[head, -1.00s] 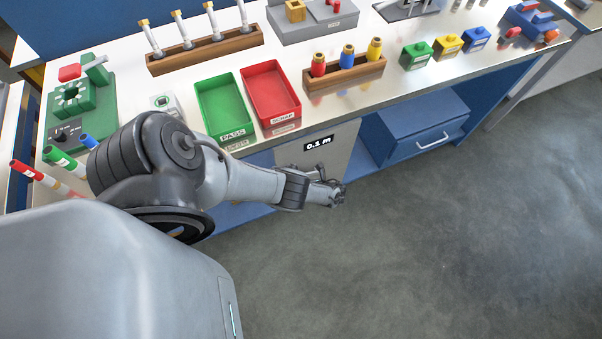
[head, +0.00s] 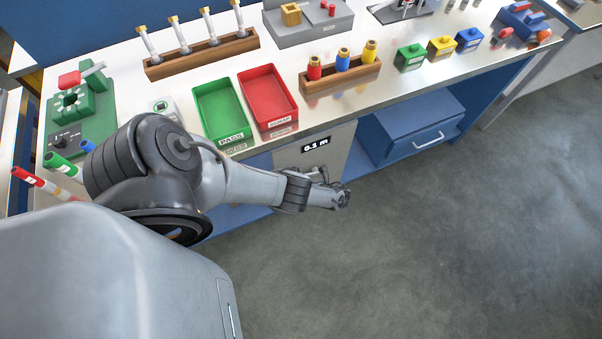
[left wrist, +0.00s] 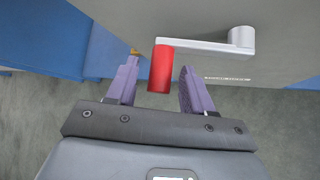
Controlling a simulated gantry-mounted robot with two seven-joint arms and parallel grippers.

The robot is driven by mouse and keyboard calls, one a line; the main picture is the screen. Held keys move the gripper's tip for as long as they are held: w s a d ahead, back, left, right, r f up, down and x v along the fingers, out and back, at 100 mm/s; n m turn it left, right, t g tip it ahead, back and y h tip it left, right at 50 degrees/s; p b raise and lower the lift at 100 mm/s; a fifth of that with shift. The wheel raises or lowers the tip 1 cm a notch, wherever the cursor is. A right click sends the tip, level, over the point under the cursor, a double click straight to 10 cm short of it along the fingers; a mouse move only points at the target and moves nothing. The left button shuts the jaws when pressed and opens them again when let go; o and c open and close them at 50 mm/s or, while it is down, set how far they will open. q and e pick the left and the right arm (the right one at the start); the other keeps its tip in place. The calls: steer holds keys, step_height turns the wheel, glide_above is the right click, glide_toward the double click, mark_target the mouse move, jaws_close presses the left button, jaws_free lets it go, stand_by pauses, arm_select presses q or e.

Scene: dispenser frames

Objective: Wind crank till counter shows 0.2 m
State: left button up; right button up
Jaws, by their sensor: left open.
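The counter (head: 315,144) on the grey panel at the front of the bench reads 0.1 m in the head view. In the left wrist view the crank has a red handle (left wrist: 160,69) on a silver arm (left wrist: 205,47), which runs right to a round hub (left wrist: 241,38). My left gripper (left wrist: 158,77) is open, with one finger on each side of the red handle. A gap shows between the handle and each finger. In the head view my left gripper (head: 343,199) is small, in front of the panel, and the crank is mostly hidden. My right gripper is not in view.
A green PASS tray (head: 222,114) and a red SCRAP tray (head: 268,100) stand on the bench above the arm. A blue drawer unit (head: 425,125) is right of the panel. Open floor (head: 430,250) lies in front.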

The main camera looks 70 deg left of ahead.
arm_select(q)
steer(key=p+v, duration=0.2)
steer(key=v, duration=0.5)
steer(key=shift+w+d+r, duration=0.2)
steer(key=shift+d, duration=0.1)
